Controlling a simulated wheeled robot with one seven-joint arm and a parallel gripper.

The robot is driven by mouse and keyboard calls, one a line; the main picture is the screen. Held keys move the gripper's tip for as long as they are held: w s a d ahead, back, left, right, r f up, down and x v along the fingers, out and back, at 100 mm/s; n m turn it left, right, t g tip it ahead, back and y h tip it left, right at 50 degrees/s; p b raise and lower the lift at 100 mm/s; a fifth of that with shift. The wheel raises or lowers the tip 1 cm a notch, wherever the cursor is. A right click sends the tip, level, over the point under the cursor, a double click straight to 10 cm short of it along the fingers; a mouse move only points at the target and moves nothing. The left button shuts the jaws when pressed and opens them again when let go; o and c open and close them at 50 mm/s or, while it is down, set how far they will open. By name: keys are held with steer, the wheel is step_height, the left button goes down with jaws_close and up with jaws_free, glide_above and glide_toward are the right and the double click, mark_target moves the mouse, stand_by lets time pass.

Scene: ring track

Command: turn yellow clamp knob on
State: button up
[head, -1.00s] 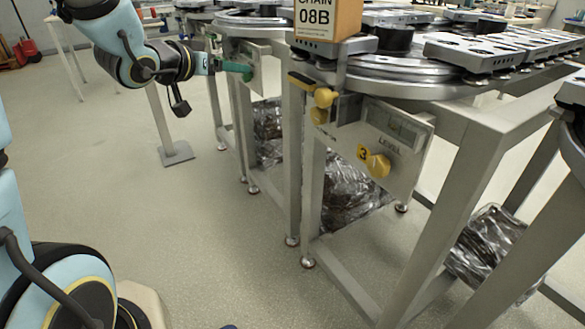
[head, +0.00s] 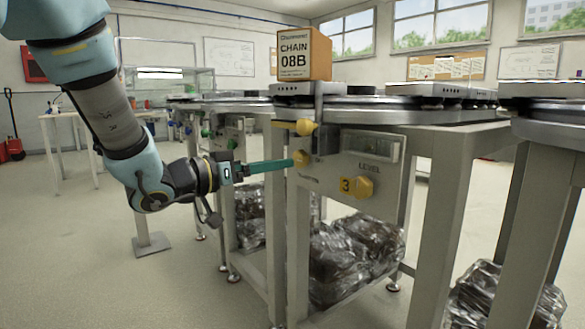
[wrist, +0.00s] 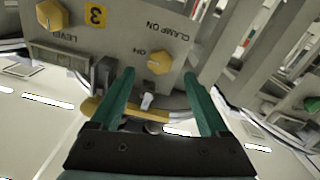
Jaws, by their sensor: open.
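The yellow clamp knob (head: 300,159) sits on the grey panel of the nearest ring-track stand. In the wrist view the knob (wrist: 160,62) shows beside the printing "CLAMP ON", with the panel appearing upside down. My gripper (head: 291,164) has long green fingers that point at the knob from the left. In the wrist view my gripper (wrist: 158,79) is open, one finger on each side. The knob lies between the fingertips or just beyond them; I cannot tell how deep it is or whether they touch it.
A yellow "LEVEL" knob (head: 364,187) marked 3 is lower right on the panel (head: 390,205). An orange box (head: 304,55) stands on top. Wrapped bundles (head: 350,255) lie below.

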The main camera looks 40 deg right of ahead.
mark_target(296, 161)
steer(key=d+b, duration=0.1)
steer(key=d, duration=0.5)
steer(key=shift+s, duration=0.15)
jaws_close()
stand_by(0.4)
